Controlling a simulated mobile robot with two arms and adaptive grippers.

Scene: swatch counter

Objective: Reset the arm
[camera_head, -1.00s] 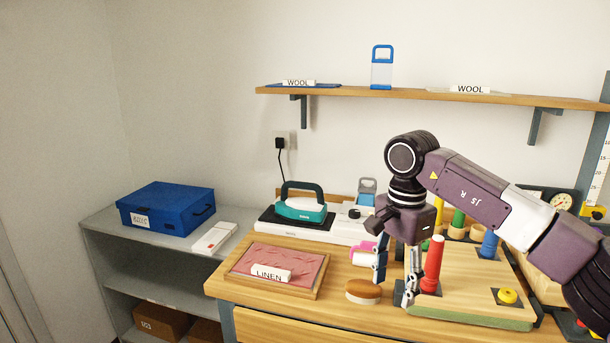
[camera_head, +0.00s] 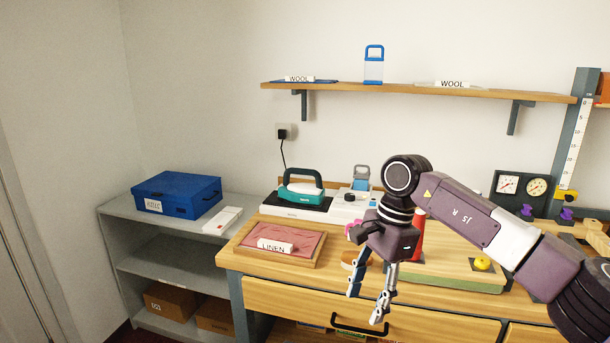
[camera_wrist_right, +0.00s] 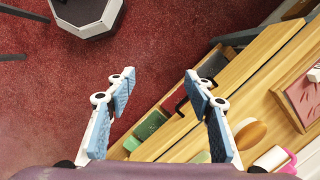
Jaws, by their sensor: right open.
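My right gripper (camera_head: 367,300) hangs in front of the counter's front edge in the head view, fingers pointing down. Its two blue-padded fingers are spread with nothing between them. The right wrist view shows the same open fingers (camera_wrist_right: 160,95), with red carpet and the counter's drawer front beyond them. My right arm (camera_head: 470,215) comes in from the right and hides part of the counter. My left gripper is in neither view.
The wooden counter (camera_head: 290,290) holds a tray with pink cloth labelled LINEN (camera_head: 315,247), a teal iron (camera_head: 302,194), a red peg (camera_head: 418,232) and a brush (camera_wrist_right: 250,136). A blue box (camera_head: 177,194) sits on a grey shelf at left. Carpet in front is open.

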